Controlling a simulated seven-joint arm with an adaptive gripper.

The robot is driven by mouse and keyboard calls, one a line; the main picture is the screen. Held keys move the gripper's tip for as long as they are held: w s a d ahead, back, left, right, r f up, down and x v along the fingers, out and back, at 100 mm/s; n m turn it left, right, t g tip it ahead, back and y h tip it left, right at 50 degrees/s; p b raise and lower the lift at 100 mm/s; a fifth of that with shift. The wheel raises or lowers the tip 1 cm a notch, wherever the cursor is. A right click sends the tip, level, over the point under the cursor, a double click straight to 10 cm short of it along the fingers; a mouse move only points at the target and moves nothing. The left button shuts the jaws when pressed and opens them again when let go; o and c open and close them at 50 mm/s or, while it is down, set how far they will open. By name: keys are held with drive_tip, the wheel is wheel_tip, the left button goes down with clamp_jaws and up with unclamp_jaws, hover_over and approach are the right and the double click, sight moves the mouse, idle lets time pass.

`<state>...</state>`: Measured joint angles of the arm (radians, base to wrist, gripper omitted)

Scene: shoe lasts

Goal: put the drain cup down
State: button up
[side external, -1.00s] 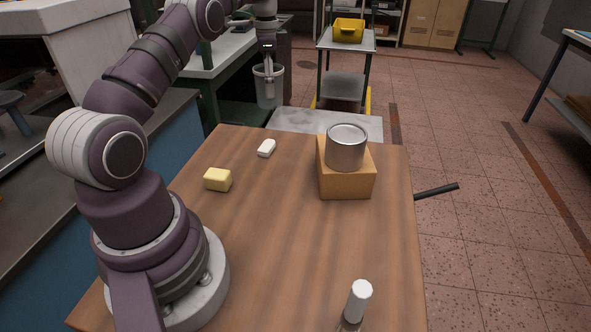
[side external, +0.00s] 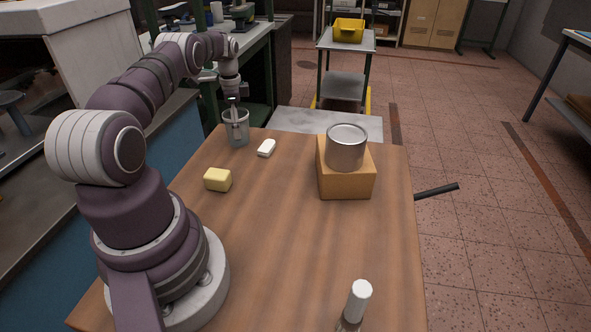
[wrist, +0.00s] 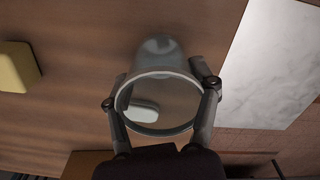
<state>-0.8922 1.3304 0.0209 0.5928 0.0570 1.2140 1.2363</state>
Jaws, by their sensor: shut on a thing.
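The drain cup (side external: 241,138) is a clear grey, see-through cup, upright at the far left corner of the wooden table. My gripper (side external: 234,112) is above it with its fingers reaching down to the cup and shut on it. In the wrist view the cup (wrist: 160,52) lies between the two fingers of my gripper (wrist: 160,78), one on each side of its round rim. I cannot tell whether its base touches the tabletop.
A white block (side external: 266,148) is close to the cup's right; a yellow block (side external: 217,180) is nearer. A metal can (side external: 346,149) stands on an orange-brown block (side external: 346,184). A white-capped bottle (side external: 358,302) is at the front. The table's middle (side external: 280,235) is clear.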

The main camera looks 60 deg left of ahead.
drive_tip(key=o, duration=1)
drive_tip(key=shift+f, duration=0.1)
drive_tip(key=w+d+r+n+t+y, duration=0.1)
drive_tip(key=w+d+r, duration=0.1)
drive_tip(key=d+r, duration=0.55)
drive_tip(key=w+d+r+t, duration=0.1)
drive_tip(key=w+d+r, duration=0.25)
drive_tip(key=r, duration=0.75)
drive_tip(key=s+d+r+n+t, duration=0.1)
drive_tip(key=s+d+r+n, duration=0.2)
drive_tip(key=d, duration=0.6)
drive_tip(key=s+d+f+t+h, duration=0.1)
drive_tip(key=s+d+f+t, duration=0.1)
drive_tip(key=s+d, duration=0.7)
drive_tip(key=shift+s+d+f+n+t, duration=0.15)
drive_tip(key=shift+s+f+n+t, duration=0.15)
drive_tip(key=shift+s+f, duration=0.1)
